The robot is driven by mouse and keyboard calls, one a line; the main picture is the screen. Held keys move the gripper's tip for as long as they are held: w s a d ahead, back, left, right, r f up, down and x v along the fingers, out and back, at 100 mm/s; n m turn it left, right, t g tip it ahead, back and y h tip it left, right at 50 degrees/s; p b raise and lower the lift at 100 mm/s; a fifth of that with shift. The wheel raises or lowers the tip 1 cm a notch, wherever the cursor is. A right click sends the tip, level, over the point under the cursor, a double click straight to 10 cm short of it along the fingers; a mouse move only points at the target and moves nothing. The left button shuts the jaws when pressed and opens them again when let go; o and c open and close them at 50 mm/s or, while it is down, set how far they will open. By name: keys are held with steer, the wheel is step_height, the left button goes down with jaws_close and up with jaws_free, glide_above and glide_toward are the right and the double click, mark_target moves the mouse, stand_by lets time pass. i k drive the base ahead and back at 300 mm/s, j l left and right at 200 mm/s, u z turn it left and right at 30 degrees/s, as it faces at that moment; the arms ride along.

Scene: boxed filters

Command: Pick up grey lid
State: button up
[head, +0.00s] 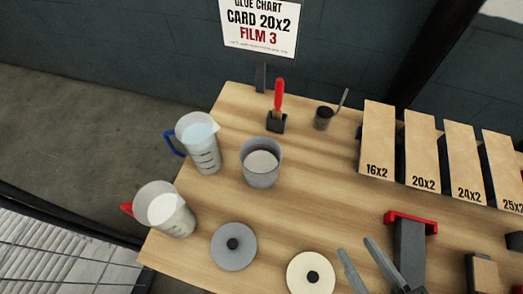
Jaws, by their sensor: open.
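The grey lid (234,246) is a flat round disc with a black knob at its centre. It lies on the wooden table near the front left edge. A similar cream lid (311,274) with a black knob lies to its right. My gripper (360,246) shows at the bottom, right of the cream lid, with its two grey fingers apart and nothing between them. It is well to the right of the grey lid and not touching it.
A grey pot (261,163) stands behind the grey lid. Two jugs, one blue-handled (198,143) and one red-handled (164,209), stand at the left edge. Labelled boxes (377,140) line the back right. A red-topped tool (410,235) is near my gripper.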

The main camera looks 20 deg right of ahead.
mark_target(234, 246)
steer(key=k+u, duration=0.2)
steer(key=u, duration=0.15)
steer(key=k+u, duration=0.3)
steer(key=i+u, duration=0.1)
steer(key=u, duration=0.9)
